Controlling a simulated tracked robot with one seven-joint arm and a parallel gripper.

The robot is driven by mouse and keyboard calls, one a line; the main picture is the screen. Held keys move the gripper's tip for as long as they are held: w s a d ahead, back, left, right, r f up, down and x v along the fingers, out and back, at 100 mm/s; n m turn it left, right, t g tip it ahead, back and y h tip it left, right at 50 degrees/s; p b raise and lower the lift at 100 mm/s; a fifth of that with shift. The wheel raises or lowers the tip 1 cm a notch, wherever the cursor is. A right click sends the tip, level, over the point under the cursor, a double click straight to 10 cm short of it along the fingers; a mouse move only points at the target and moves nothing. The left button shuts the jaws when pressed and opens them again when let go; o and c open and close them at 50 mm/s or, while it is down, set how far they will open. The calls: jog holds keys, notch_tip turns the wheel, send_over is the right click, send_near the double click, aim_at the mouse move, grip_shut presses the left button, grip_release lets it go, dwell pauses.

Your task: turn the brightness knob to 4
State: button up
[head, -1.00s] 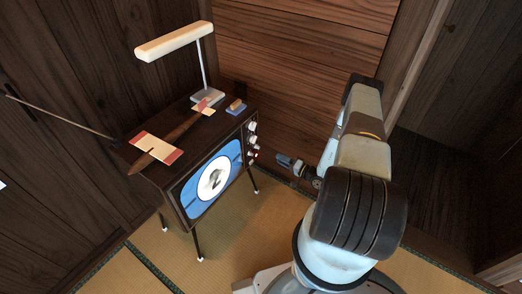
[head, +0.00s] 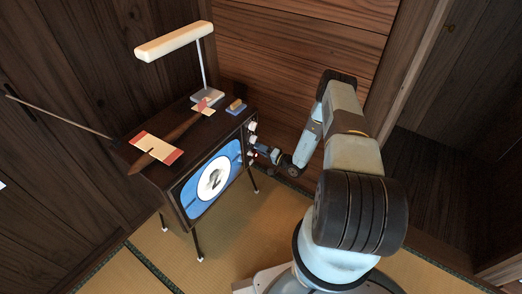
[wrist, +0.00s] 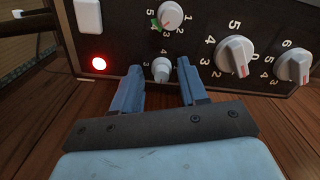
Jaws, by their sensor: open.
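The television (head: 190,170) stands on thin legs, with its white knobs (head: 252,127) down the right of its screen. In the wrist view, a small pale knob (wrist: 161,69) with figures 3 and 4 beside it lies between my fingertips. Two larger white knobs with red pointer lines, one nearer (wrist: 233,57) and one farther (wrist: 293,65), sit to the right. I cannot read which is brightness. My gripper (wrist: 160,84) is open, its blue fingers either side of the small knob; contact is unclear.
A red lit lamp (wrist: 98,63) and a white button (wrist: 88,15) are left of my fingers. Wooden walls are close behind.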

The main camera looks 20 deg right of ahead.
grip_shut()
dwell(0.3)
jog(key=shift+d+m, duration=0.1)
jog(key=shift+m, duration=0.2)
jog(key=m, duration=3.5)
jog(key=shift+f, duration=0.1)
jog(key=shift+m, duration=0.3)
